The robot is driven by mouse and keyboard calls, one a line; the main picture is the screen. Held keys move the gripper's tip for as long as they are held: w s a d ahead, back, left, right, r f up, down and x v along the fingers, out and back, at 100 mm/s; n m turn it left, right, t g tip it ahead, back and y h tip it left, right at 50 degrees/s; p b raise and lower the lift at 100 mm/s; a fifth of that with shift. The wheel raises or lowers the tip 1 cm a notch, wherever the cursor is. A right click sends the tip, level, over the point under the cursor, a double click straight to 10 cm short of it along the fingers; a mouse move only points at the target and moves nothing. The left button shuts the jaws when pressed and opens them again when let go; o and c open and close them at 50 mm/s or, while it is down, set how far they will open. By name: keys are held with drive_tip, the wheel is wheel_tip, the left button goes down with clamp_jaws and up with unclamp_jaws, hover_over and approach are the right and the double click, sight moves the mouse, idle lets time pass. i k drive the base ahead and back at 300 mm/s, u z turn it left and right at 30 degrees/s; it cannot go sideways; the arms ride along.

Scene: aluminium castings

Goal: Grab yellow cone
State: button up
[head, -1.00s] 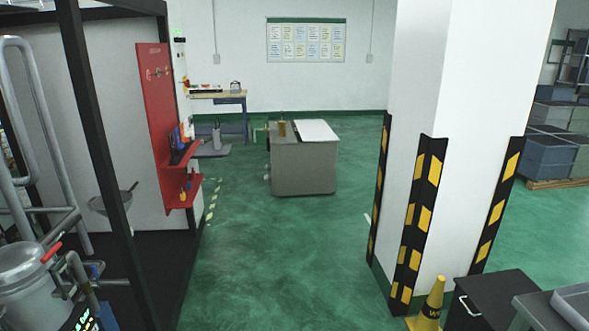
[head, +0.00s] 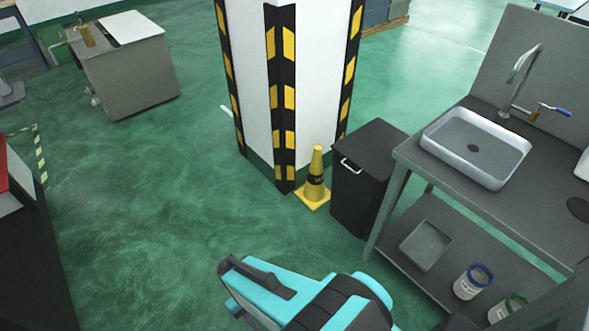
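The yellow cone (head: 316,178) stands upright on the green floor, right of centre in the head view. It has a dark band with lettering and a square yellow base. It is at the foot of the white pillar, between the pillar's striped corner guard and a dark grey cabinet. My teal and black arm shows at the bottom of the view, well apart from the cone. No gripper fingers can be made out.
The white pillar (head: 243,90) has black and yellow corner guards. The dark cabinet (head: 371,178) is close on the cone's right. A sink bench (head: 430,165) with a lower shelf stands farther right. A grey box unit (head: 130,75) is at upper left. Open floor lies left of the pillar.

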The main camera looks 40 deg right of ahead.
sight(314, 194)
drive_tip(key=z, duration=0.05)
drive_tip(key=i, duration=0.95)
drive_tip(key=z, duration=0.05)
